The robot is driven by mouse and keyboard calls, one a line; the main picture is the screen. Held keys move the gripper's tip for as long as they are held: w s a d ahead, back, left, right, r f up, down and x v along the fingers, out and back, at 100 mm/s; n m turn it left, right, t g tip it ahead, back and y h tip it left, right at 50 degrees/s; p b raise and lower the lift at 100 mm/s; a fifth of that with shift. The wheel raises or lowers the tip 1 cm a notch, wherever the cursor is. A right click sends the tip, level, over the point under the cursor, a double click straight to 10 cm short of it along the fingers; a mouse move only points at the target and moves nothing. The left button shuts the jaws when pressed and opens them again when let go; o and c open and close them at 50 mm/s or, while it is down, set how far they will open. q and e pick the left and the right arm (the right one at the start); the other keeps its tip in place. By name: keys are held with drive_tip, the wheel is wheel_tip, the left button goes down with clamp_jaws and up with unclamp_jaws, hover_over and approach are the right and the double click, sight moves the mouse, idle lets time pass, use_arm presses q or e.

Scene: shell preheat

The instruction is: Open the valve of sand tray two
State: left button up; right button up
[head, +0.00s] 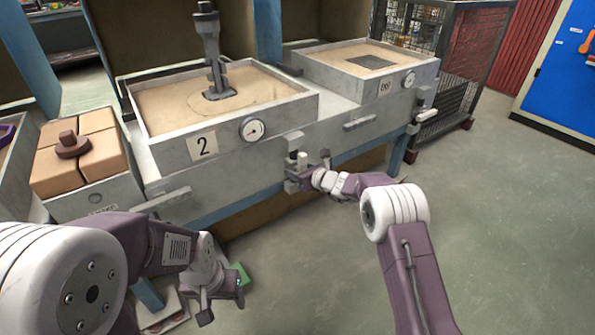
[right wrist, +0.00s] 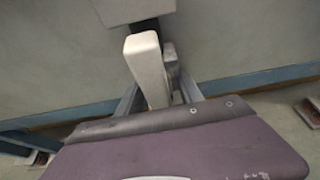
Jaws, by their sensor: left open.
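Sand tray two (head: 300,108) is the sand-filled tray with a "2" plate and a round gauge (head: 253,129) on its front. A small pale valve lever (head: 302,159) stands on the bench front to the lower right of the gauge. My right gripper (head: 308,172) is at this lever, its fingers spread, one on each side. In the right wrist view the pale lever (right wrist: 147,70) stands up between the fingers (right wrist: 158,98); whether they touch it is unclear. My left gripper (head: 222,296) is open and empty, low in front of the bench.
A dark metal piece (head: 212,60) stands in tray two's sand. Another sand tray (head: 425,75) with a gauge is to the right. Tan blocks (head: 85,150) with a brown knobbed piece sit at left. A wire cage (head: 465,60) stands at the right; the floor before it is clear.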

drive_tip(key=p+v, duration=0.2)
drive_tip(key=v, duration=0.7)
drive_tip(key=shift+p, duration=0.4)
drive_tip(key=shift+f, duration=0.1)
